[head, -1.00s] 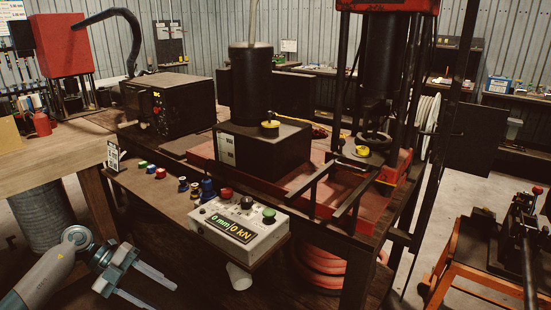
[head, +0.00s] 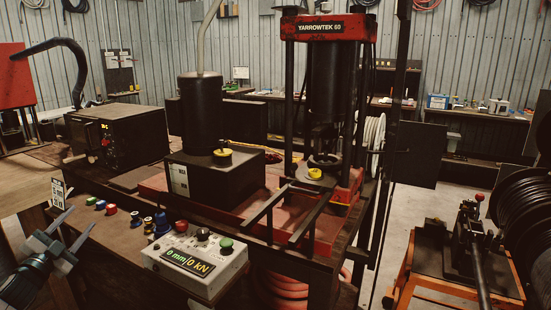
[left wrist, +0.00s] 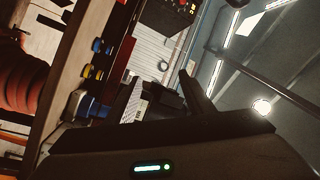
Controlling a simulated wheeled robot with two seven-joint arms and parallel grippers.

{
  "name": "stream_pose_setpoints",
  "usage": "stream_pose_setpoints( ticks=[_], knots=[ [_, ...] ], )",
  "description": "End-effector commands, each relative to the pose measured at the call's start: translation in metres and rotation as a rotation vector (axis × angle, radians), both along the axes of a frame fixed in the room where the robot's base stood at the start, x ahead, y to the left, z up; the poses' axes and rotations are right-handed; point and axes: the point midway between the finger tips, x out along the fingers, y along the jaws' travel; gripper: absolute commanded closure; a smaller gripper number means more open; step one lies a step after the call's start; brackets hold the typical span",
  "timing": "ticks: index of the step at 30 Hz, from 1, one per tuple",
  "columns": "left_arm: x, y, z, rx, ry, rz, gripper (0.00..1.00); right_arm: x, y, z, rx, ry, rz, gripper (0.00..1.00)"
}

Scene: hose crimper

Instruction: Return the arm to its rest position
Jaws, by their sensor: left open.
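My left gripper (head: 80,221) is at the left edge of the head view, in front of the wooden bench. Its two fingers are spread and point up and to the right, with nothing between them. In the left wrist view the fingers (left wrist: 160,80) stand apart and the gap is empty. The control box (head: 195,260), reading 0 mm/0 kN, is to the right of my gripper, clear of it. The red and black press (head: 325,110) stands farther back. My right gripper is not in view.
Small coloured fittings (head: 111,209) and a little card stand (head: 58,191) are on the bench edge close to my left gripper. A black pump unit (head: 200,110) stands behind the control box. An orange cart (head: 455,270) is at the right, with open floor beyond it.

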Motion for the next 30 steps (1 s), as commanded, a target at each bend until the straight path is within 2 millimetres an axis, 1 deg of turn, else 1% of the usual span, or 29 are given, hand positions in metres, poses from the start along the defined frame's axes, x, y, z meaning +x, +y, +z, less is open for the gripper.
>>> stream_pose_setpoints(
  ticks=[3,5,6,11,12,14,17,18,20,21,23,24,26,27,29,30],
  knots=[
    [0.000,0.022,-0.016,-0.057,0.062,0.085,0.52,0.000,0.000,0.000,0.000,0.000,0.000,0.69],
    [-0.001,0.031,-0.025,-0.085,0.098,0.125,0.52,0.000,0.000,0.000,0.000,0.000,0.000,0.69],
    [-0.001,0.028,-0.043,-0.099,0.119,0.127,0.52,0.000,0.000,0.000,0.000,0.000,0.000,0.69],
    [-0.007,0.012,-0.100,-0.146,0.178,0.122,0.52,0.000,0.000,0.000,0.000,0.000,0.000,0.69],
    [-0.009,0.007,-0.117,-0.160,0.197,0.122,0.52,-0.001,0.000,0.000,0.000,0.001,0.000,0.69],
    [-0.013,0.000,-0.143,-0.182,0.224,0.121,0.52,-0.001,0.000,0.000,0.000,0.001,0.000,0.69],
    [-0.023,-0.017,-0.190,-0.222,0.278,0.121,0.52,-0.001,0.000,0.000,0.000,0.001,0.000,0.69],
    [-0.029,-0.025,-0.213,-0.241,0.303,0.120,0.52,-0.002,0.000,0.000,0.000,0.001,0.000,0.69],
    [-0.038,-0.039,-0.247,-0.271,0.343,0.120,0.52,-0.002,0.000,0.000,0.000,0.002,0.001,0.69],
    [-0.045,-0.048,-0.269,-0.290,0.368,0.120,0.52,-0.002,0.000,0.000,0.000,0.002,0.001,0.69],
    [-0.057,-0.063,-0.301,-0.319,0.407,0.121,0.52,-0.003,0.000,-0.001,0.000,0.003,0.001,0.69],
    [-0.066,-0.074,-0.323,-0.338,0.435,0.121,0.52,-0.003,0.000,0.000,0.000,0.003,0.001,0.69],
    [-0.080,-0.091,-0.354,-0.368,0.474,0.121,0.52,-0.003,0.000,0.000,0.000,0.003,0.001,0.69],
    [-0.090,-0.102,-0.375,-0.388,0.501,0.121,0.52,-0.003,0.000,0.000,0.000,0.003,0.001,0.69],
    [-0.106,-0.120,-0.404,-0.417,0.540,0.122,0.52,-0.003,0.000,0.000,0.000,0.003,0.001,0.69],
    [-0.117,-0.133,-0.423,-0.436,0.566,0.122,0.52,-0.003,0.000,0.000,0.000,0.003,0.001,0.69]
  ],
)
